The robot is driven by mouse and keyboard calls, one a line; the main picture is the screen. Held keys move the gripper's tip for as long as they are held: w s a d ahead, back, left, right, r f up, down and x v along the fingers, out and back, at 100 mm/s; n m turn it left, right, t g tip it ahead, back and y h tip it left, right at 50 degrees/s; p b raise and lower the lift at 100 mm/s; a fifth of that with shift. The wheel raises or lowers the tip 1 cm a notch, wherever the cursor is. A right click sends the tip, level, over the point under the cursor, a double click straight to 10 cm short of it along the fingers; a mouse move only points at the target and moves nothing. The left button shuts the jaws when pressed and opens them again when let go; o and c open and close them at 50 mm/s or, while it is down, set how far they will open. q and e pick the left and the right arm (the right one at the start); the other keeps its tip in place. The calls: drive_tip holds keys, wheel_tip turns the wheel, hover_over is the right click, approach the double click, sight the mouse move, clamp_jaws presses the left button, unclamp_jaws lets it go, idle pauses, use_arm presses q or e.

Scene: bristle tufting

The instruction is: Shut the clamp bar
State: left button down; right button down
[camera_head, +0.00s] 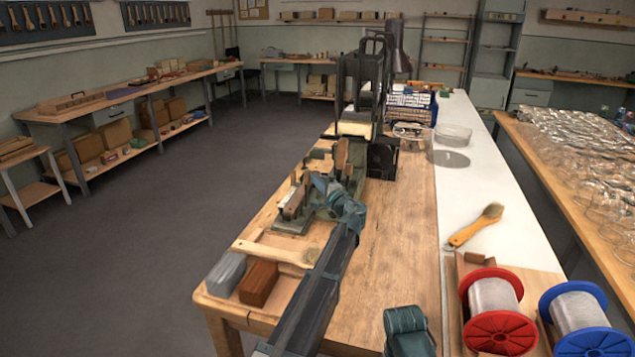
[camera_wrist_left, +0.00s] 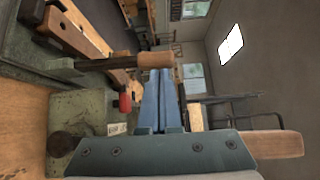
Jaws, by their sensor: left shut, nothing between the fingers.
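The green clamp fixture (camera_head: 322,207) stands on the wooden bench, with wooden jaw strips (camera_head: 295,201) on its left side. In the left wrist view its green base (camera_wrist_left: 75,115) shows at lower left. A metal bar (camera_wrist_left: 92,64) with a round wooden grip (camera_wrist_left: 155,60) reaches across there; it looks like the clamp bar. I cannot tell how far it is swung. My left gripper (camera_head: 318,180) is over the fixture, its blue fingers (camera_wrist_left: 160,88) shut and empty, close to the wooden grip. Contact is unclear. My right gripper's fingers are not shown.
A grey block (camera_head: 226,273) and a brown block (camera_head: 258,284) lie at the bench's front left, near a wooden brush handle (camera_head: 270,252). A tall dark machine (camera_head: 361,90) stands behind the fixture. Red (camera_head: 500,330) and blue (camera_head: 583,320) spools are at right.

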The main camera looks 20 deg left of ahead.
sight(305, 174)
use_arm(q)
drive_tip(key=shift+a+r+n+g+h+p, duration=0.4)
drive_tip(key=shift+a+p, duration=0.4)
drive_tip(key=shift+p, duration=0.5)
drive_tip(key=shift+a+r+n+g+h+p, duration=0.25)
drive_tip(key=shift+a+r+n+p, duration=0.35)
drive_tip(key=shift+p, duration=0.65)
drive_tip(key=a+f+n+g+h+p, duration=0.2)
drive_tip(key=a+f+n+h, duration=0.4)
drive_tip(key=a+f+h, duration=0.4)
drive_tip(key=shift+w+a+n+g+h, duration=0.25)
drive_tip(key=shift+a+n+g+h, duration=0.25)
drive_tip(key=shift+a, duration=1.4)
drive_tip(key=shift+s+f, duration=0.1)
